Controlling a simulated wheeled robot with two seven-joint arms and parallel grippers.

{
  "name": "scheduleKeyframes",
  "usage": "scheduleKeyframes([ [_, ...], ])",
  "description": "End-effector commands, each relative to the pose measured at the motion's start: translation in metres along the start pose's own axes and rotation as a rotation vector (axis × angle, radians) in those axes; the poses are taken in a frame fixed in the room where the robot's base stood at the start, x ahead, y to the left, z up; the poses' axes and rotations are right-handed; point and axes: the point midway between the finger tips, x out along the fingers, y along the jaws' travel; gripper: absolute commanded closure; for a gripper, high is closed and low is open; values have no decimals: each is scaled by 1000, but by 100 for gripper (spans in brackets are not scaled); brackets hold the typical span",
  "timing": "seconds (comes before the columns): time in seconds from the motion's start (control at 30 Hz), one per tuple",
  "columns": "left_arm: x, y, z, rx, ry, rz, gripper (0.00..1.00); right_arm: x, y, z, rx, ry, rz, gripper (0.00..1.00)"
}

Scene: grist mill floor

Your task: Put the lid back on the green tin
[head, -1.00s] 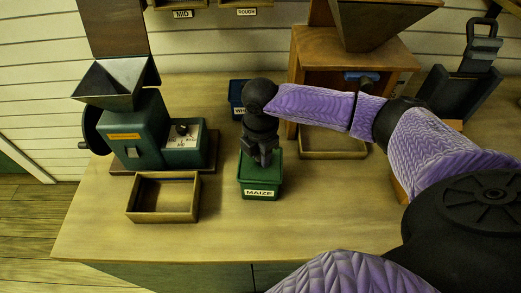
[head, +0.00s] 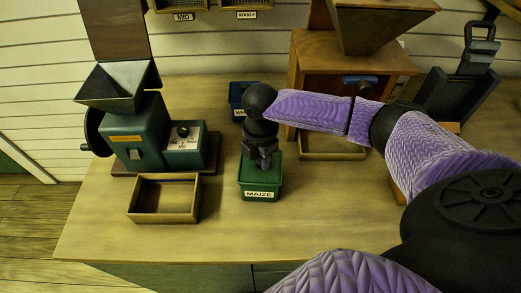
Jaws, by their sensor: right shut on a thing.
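The green tin (head: 261,193) stands upright on the bench and bears a white MAIZE label. Its green lid (head: 271,163) shows at the top of the tin, level with the rim as far as I can see. My right gripper (head: 262,162) points down over the tin and is shut, holding the lid from above. The gripper hides part of the lid, and I cannot tell whether the lid is fully seated. My left gripper is not in view.
An empty wooden tray (head: 164,217) lies left of the tin. A green mill with a hopper (head: 134,140) stands behind it. A blue tin (head: 237,97) is behind my gripper. A wooden mill (head: 301,76) and another tray (head: 331,156) are at back right. The front bench is clear.

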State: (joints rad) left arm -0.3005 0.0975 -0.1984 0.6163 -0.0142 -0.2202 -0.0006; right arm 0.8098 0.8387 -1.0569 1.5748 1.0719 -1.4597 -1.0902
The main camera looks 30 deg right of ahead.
Motion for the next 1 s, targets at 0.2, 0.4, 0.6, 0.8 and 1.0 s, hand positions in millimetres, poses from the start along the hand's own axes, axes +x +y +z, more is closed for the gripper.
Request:
scheduleKeyframes([
  [0.2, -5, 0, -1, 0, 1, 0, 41, 0, 0, 0, -1, 0, 0, 100],
  [0.4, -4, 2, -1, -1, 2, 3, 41, 0, 0, 0, -1, 0, 0, 100],
  [0.6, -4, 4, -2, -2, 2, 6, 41, 0, 0, 0, -1, 0, 0, 44],
  [0.8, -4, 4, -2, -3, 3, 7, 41, 0, 0, 0, -1, 0, 0, 26],
  [1.0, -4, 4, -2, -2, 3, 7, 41, 0, 0, 0, -1, 0, 0, 0],
])
